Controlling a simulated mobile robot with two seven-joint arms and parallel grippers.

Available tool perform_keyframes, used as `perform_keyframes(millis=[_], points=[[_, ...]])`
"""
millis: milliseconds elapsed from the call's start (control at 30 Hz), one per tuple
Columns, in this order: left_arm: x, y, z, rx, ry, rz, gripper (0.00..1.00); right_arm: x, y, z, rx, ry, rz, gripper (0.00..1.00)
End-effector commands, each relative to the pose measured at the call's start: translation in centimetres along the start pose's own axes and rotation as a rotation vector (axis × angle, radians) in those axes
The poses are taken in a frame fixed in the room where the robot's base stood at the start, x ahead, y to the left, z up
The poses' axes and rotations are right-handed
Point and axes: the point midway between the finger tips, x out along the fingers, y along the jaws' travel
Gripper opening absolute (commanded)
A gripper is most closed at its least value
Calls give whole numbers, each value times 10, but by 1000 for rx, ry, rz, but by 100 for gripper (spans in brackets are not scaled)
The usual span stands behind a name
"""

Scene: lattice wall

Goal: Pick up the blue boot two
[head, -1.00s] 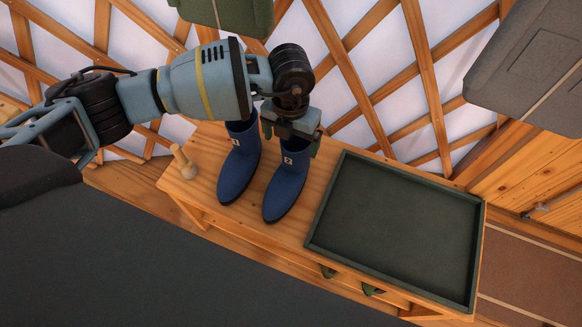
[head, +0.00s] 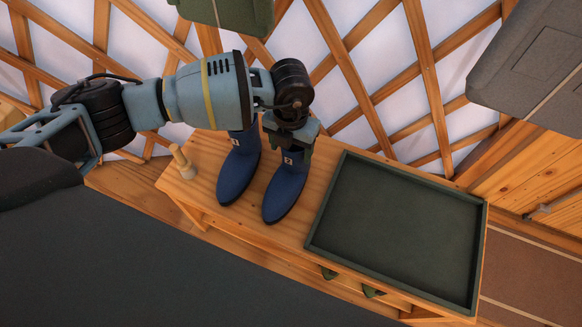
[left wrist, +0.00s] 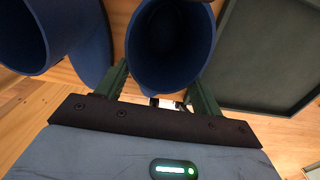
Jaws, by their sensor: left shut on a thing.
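Two blue boots stand upright side by side on a wooden bench. The right-hand blue boot (head: 284,192) has a small pale tag on its shaft, which may read 2. My left gripper (head: 288,146) is at the top of this boot and shut on it. In the left wrist view the open top of this boot (left wrist: 168,82) lies between the two green fingers. The other blue boot (head: 237,175) stands just to its left, partly behind my arm, and also has a pale tag. My right gripper is out of view.
An empty dark green tray (head: 335,172) lies on the bench (head: 213,203) right of the boots. A small wooden peg-like object (head: 182,162) stands at the bench's left end. The lattice wall (head: 345,85) rises close behind.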

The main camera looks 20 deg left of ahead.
Motion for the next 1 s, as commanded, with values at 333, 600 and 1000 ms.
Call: perform_keyframes(millis=[333, 600, 1000], points=[[-2, 0, 1, 0, -2, -1, 14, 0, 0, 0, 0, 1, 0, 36], [-20, 0, 1, -1, -4, -2, 14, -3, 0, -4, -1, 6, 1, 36], [-38, -7, -10, 2, -1, -2, 14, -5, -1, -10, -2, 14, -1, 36]])
